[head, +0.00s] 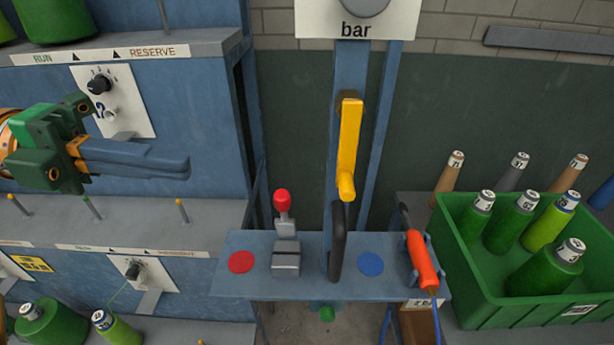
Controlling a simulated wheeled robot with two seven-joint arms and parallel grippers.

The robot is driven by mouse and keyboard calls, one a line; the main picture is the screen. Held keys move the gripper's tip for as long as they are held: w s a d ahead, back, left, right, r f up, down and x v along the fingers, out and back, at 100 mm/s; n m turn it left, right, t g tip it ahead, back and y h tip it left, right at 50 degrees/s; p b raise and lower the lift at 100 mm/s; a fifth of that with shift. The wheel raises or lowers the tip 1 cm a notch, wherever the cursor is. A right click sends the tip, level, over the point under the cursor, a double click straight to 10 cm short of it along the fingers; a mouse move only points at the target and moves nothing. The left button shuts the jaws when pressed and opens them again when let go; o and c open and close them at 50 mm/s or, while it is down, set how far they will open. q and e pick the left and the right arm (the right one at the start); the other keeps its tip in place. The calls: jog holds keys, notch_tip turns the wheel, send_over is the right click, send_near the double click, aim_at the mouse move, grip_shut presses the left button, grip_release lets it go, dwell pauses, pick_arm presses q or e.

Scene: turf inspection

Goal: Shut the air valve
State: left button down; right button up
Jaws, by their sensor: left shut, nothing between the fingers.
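The air valve appears to be the yellow lever (349,145) on the upright blue post below the gauge plate marked "bar" (356,28). The lever lies lengthwise along the post, its top at a dark pivot and its rounded knob end pointing down. My left gripper (187,167) is at the left, its blue fingers together and pointing right. It is empty and well apart from the lever, in front of the blue rack. My right gripper is not in view.
Below the lever a blue shelf (310,288) holds a red-knobbed toggle (283,205), a black upright loop (338,245) and an orange tool (421,258). A green crate (540,312) of bobbins stands right. The blue rack (217,118) with dials and pegs fills the left.

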aim_at(339, 188)
pick_arm(q)
jog(key=d+p, duration=0.1)
jog(key=d, duration=0.3)
jog(key=d+f+p, duration=0.1)
jog(key=d+p, duration=0.1)
jog(key=d, duration=0.3)
jog(key=d+p, duration=0.1)
jog(key=d, duration=0.3)
jog(key=shift+d+f+p, duration=0.15)
jog(key=shift+f+p, duration=0.2)
jog(key=shift+p, duration=0.05)
jog(key=shift+d+f, duration=0.15)
jog(key=shift+d, duration=0.3)
jog(key=shift+f, duration=0.1)
